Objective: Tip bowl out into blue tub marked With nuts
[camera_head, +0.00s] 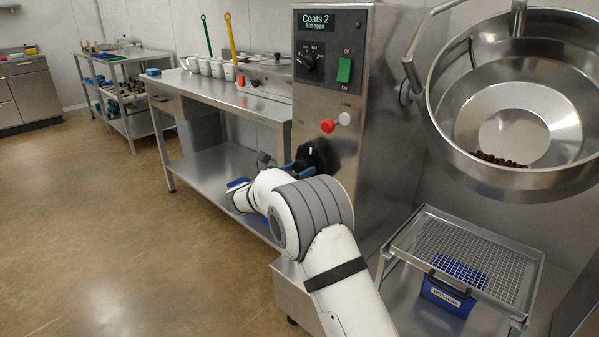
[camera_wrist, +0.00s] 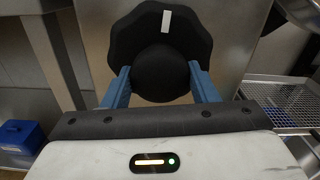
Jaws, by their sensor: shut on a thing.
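The steel bowl (camera_head: 455,130) hangs at the upper right, mouth facing the camera, with a small heap of dark pieces (camera_head: 500,160) low inside. A blue tub (camera_head: 447,297) with a white label stands under the mesh grate below the bowl; the label is too small to read surely. A black lobed handwheel (camera_head: 322,152) is on the machine's side. My gripper (camera_wrist: 159,78) is shut on this handwheel, a blue finger on each side of its hub. The wheel (camera_wrist: 160,28) has a white mark near its top, slightly right of centre.
The machine (camera_head: 345,100) reads "Coats 2, Lid open" and has a green switch (camera_head: 344,70) and red knob (camera_head: 328,125). The mesh grate (camera_head: 460,255) covers the labelled tub. Another blue tub (camera_wrist: 22,137) is at left. A steel table (camera_head: 215,90) holds white cups.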

